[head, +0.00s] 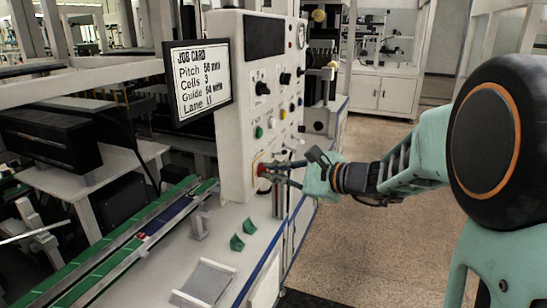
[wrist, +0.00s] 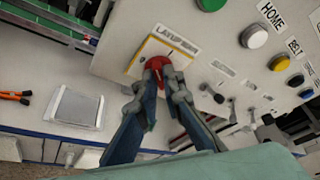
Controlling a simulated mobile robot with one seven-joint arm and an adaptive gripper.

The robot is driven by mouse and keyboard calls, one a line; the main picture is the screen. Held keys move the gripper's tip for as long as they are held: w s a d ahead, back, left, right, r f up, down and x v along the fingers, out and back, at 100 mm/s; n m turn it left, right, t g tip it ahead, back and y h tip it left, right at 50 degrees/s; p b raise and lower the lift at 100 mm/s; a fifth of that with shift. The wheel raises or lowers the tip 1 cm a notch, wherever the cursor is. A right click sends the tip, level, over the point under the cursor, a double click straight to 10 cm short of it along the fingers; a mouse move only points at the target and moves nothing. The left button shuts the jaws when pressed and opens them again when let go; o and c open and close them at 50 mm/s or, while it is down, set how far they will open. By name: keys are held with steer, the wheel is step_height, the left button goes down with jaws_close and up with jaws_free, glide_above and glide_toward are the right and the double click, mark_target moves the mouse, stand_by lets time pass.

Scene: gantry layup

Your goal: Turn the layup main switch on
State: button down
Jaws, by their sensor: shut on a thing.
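The layup main switch is a red knob (wrist: 158,63) on a yellow-edged plate with a label reading "LAYUP MAIN", low on the white control panel (wrist: 115,65). In the head view the red knob (head: 261,170) shows at the panel's lower part. My gripper (wrist: 163,77) is shut on the red knob, with a fingertip on each side of it. In the head view my gripper (head: 272,171) reaches in from the right to the panel face. The fingers partly cover the knob, and I cannot read its on or off position.
White, yellow and green buttons, with HOME (wrist: 254,36) and BELT (wrist: 279,63) labels, sit beside the switch. A job card screen (head: 201,82) hangs left of the panel. A green-edged conveyor (head: 130,240) and a grey tray (head: 205,283) lie below. Floor at right is open.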

steer(key=m+g+p, duration=0.1)
steer(key=m+p, duration=0.1)
steer(key=p, duration=0.3)
steer(key=m+g+p, duration=0.2)
steer(key=p, duration=0.2)
steer(key=m+g+p, duration=0.1)
steer(key=m+p, duration=0.1)
steer(key=p, duration=0.3)
steer(key=shift+w+d+r+m+y+p, duration=0.15)
steer(key=shift+w+r+m+y+p, duration=0.05)
steer(key=shift+w+m+y+p, duration=0.1)
steer(key=c, duration=2.1)
jaws_free()
steer(key=shift+d, duration=0.1)
steer(key=v, duration=1.1)
steer(key=shift+d+r, duration=0.15)
steer(key=shift+d, duration=0.25)
steer(key=shift+w, duration=0.1)
